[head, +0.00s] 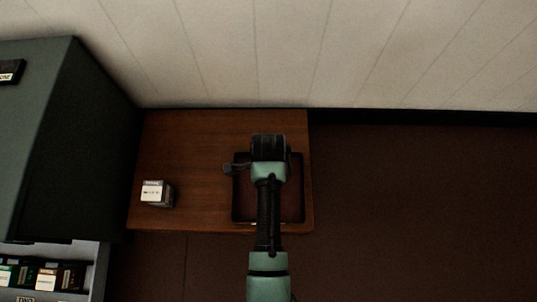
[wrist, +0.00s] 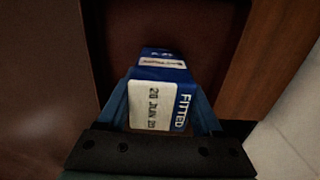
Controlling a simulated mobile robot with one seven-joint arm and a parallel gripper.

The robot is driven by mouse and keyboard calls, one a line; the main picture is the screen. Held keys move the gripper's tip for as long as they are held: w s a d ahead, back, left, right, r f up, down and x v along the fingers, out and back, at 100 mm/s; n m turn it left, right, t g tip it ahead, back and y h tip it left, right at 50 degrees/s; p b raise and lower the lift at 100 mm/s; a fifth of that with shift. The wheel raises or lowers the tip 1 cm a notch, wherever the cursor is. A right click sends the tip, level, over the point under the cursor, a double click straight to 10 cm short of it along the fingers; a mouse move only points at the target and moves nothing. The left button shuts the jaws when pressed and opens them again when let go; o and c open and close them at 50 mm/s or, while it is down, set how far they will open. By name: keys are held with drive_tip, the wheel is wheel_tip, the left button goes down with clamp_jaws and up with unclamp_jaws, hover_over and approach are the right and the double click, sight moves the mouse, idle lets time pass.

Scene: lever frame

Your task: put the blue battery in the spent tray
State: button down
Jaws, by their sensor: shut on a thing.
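The blue battery (wrist: 158,92) shows in the wrist view, with a white label reading "FITTED" and a date. My gripper (wrist: 160,100) is shut on it, one finger on each side. In the head view my gripper (head: 268,150) is over the far part of a dark, shallow square tray (head: 236,203) on the wooden table, and it hides the battery there. The tray's reddish-brown floor (wrist: 120,30) shows beyond the battery in the wrist view. No tray name is readable. I cannot tell whether the battery touches the floor.
A dark block with a white label (head: 155,192) stands on the wooden table (head: 190,150) left of the tray. A dark green cabinet (head: 85,150) is at the left. A grey drawer or shelf (head: 85,255) below it holds several labelled blocks. A pale wall is behind.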

drive_tip(key=shift+f, duration=0.65)
drive_tip(key=shift+r, duration=0.1)
drive_tip(key=shift+c, duration=0.2)
unclamp_jaws()
drive_tip(key=shift+f, duration=0.2)
wheel_tip(320, 180, up, 12)
drive_tip(key=p, duration=0.8)
drive_tip(key=shift+r, duration=0.2)
